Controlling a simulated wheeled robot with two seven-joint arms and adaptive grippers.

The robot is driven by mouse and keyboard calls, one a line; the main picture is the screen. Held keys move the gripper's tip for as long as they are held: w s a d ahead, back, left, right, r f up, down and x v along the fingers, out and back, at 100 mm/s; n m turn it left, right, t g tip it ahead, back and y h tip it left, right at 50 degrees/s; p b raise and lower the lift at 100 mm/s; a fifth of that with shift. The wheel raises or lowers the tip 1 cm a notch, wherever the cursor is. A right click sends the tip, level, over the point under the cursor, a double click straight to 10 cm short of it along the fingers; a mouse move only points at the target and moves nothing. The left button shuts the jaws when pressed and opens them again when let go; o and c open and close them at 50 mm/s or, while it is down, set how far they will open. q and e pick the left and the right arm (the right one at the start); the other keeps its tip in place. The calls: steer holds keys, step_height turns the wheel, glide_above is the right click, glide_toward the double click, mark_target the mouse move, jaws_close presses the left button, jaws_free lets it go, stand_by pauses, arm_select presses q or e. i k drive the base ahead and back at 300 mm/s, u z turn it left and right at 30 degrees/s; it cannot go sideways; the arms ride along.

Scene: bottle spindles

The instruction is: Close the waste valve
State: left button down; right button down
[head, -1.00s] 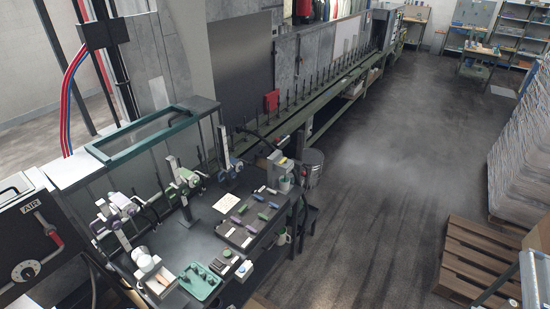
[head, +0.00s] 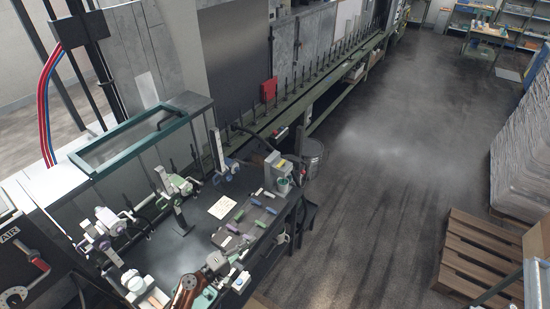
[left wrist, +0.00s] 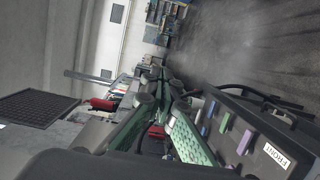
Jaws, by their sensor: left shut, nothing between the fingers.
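No part that I can name with certainty as the waste valve shows. A red lever (head: 38,264) is on the dark panel marked AIR at the left edge of the head view, beside a round dial (head: 14,296) that the frame edge cuts. My left gripper (head: 218,260) is low in the head view, over the front of the bench, near the mat with coloured grips. In the left wrist view my left gripper (left wrist: 160,88) has its green-padded fingers drawn together at the tips, with nothing held. My right gripper is not in view.
A wooden pallet (head: 480,262) lies at right. The misty aisle floor between is clear.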

mark_target(283, 163)
steer(key=u, duration=0.05)
steer(key=i, duration=1.45)
steer(key=z, duration=0.05)
